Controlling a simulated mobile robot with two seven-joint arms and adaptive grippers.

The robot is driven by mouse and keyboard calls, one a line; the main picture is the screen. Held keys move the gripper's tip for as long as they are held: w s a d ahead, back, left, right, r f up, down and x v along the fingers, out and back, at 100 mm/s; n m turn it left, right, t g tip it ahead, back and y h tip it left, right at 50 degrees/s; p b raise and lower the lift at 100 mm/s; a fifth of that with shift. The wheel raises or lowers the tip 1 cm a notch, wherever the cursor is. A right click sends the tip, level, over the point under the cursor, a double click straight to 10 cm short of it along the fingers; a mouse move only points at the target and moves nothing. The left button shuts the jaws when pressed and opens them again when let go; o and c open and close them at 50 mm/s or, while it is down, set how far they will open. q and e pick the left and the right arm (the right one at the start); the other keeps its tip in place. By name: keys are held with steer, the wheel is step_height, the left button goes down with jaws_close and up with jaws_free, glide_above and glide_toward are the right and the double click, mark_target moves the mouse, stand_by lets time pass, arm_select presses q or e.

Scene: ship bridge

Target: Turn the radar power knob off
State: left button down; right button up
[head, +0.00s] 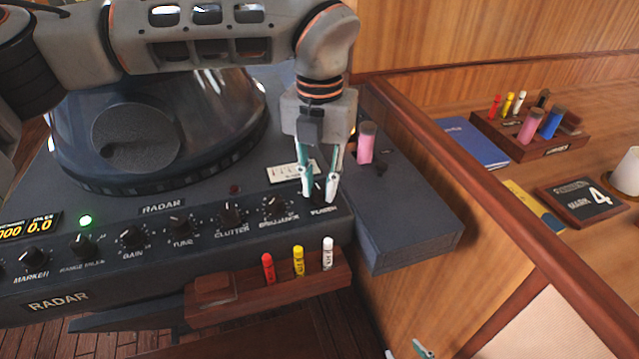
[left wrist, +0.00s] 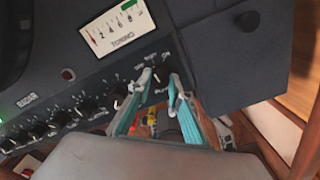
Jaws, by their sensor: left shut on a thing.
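The radar console (head: 95,292) has a row of dark knobs along its sloped front. The power knob (head: 318,196) is the rightmost, above the label "POWER". My left gripper (head: 318,183) comes down from above, its two teal, pale-tipped fingers shut on the knob, one on each side. A green lamp (head: 85,220) is lit on the panel. Only a fingertip of my right gripper (head: 425,349) shows at the bottom edge.
A tuning meter (left wrist: 118,27) lies behind the knob. The brilliance knob (head: 275,206) is close on the left. A wooden rack (head: 222,312) with red, yellow and white markers hangs below. A pink cylinder (head: 366,143) stands just right of the gripper. A wooden desk edge (head: 430,165) rises at right.

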mark_target(319, 189)
arm_select(q)
steer(key=n, duration=0.3)
steer(key=shift+n, duration=0.3)
steer(key=shift+r+n+b, duration=0.1)
steer(key=shift+n+b, duration=0.4)
steer(key=shift+n, duration=1.3)
steer(key=c, duration=1.8)
jaws_free()
step_height(319, 189, up, 12)
